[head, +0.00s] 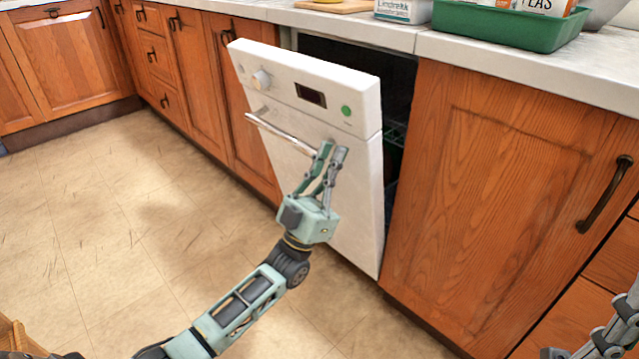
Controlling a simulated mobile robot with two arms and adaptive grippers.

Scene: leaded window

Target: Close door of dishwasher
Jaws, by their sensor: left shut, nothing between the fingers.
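The white dishwasher door (350,212) stands partly open in the head view. Its top edge leans out from the counter, and a dark gap shows behind it. The door has a knob, a dark display, a green button and a metal bar handle (280,133). My left gripper (334,150) is in front of the door's outer face, near the right end of the handle. Its fingers are together with nothing between them. I cannot tell whether the fingertips touch the door. Grey links of my right arm show at the lower right edge, with no clear view of the fingers.
Wooden cabinets (500,190) flank the dishwasher, the right one with a dark handle. The countertop (480,48) above holds a green tray (510,27), a white box (403,8) and a board (335,6). The tiled floor (130,220) at left is clear.

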